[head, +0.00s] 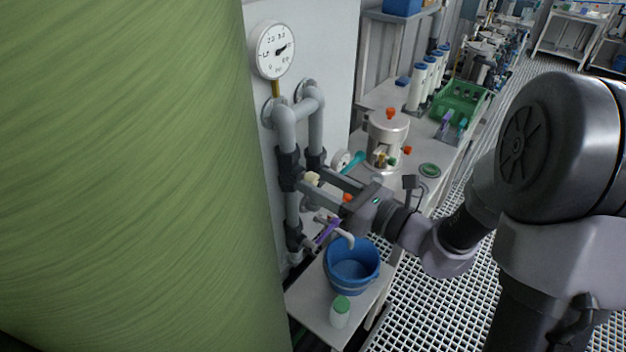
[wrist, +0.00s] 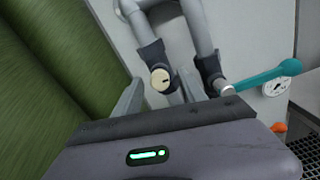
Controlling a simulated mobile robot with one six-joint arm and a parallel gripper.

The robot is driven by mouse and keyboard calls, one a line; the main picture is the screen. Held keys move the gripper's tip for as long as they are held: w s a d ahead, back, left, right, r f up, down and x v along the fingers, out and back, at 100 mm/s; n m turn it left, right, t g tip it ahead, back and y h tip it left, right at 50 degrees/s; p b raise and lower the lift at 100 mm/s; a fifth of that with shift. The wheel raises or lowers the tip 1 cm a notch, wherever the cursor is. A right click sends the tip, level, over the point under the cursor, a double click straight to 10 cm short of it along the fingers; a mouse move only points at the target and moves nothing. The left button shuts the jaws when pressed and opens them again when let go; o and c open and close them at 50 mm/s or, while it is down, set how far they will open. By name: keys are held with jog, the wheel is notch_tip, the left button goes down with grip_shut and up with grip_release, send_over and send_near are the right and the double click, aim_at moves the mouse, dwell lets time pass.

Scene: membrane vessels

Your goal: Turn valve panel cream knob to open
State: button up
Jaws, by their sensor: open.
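The cream knob (head: 312,179) is on a dark valve body on the grey pipework of the wall panel. In the wrist view the cream knob (wrist: 160,79) is round and faces me, with a short dark mark on its face. My gripper (head: 315,181) is open, its two fingers reaching toward the panel. In the wrist view the fingers of my gripper (wrist: 160,88) lie left and right of the knob, with visible space on the left. I cannot tell whether either finger touches it or how deep they reach.
A teal lever (wrist: 268,76) sticks out right of the knob. A purple lever (head: 328,232) and a spout are below my gripper, above a blue bucket (head: 351,268). A gauge (head: 274,50) is above. A large green tank (head: 130,170) fills the left.

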jog(key=shift+x, duration=1.15)
grip_shut()
